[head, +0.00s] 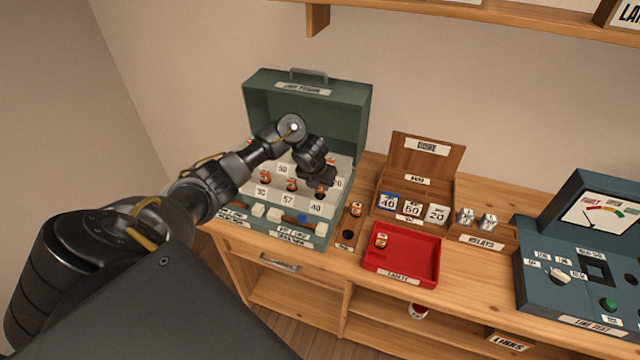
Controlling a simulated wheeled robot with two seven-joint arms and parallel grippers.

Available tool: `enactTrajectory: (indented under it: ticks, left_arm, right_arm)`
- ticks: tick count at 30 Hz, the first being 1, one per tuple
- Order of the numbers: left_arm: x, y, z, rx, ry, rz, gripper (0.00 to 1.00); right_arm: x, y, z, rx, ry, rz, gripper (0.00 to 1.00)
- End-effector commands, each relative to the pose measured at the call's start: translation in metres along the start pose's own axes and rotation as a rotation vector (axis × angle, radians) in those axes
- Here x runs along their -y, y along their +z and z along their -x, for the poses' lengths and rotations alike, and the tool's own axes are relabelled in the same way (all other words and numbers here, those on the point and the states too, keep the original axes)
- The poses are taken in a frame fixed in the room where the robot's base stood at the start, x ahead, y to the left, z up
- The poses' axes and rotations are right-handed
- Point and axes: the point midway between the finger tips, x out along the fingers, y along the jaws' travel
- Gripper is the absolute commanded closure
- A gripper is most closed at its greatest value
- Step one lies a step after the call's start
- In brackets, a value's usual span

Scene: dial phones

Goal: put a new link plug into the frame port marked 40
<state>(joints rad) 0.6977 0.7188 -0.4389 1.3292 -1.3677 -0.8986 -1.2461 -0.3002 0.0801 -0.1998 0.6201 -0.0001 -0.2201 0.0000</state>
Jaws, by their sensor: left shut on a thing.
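The green case labelled as a frame (307,115) stands open on the left of the bench, with a pale panel of numbered ports. My left gripper (320,184) is over the panel's front right. It is shut on an orange and black link plug (320,193), which shows just below the fingers, directly behind the label 40 (316,207). The port there is hidden, and I cannot tell whether the plug is seated in it. Similar plugs stand behind the labels 30 (265,177) and 57 (291,184). My right gripper is not in view.
A wooden holder (345,245) right of the case has one plug and a dark empty hole. A red tray (419,279) holds another plug. Number cards, a relay box (483,240) and a line tester (585,285) stand further right. A shelf overhangs the back.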

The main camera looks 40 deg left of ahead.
Motion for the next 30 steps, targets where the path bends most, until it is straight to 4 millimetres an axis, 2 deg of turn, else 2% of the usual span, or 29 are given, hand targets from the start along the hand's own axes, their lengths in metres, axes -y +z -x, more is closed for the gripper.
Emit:
enactTrajectory:
  ticks: [24,25,30]
  left_arm:
    - [0.000,-0.006,-0.015,0.000,0.001,-0.001,0.90]
    - [0.000,-0.006,-0.015,0.000,0.001,-0.001,0.71]
    - [0.000,-0.006,-0.015,0.000,0.000,0.000,0.48]
  right_arm:
    - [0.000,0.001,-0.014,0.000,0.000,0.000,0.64]
    - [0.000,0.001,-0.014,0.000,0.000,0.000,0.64]
    - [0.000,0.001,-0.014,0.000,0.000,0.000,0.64]
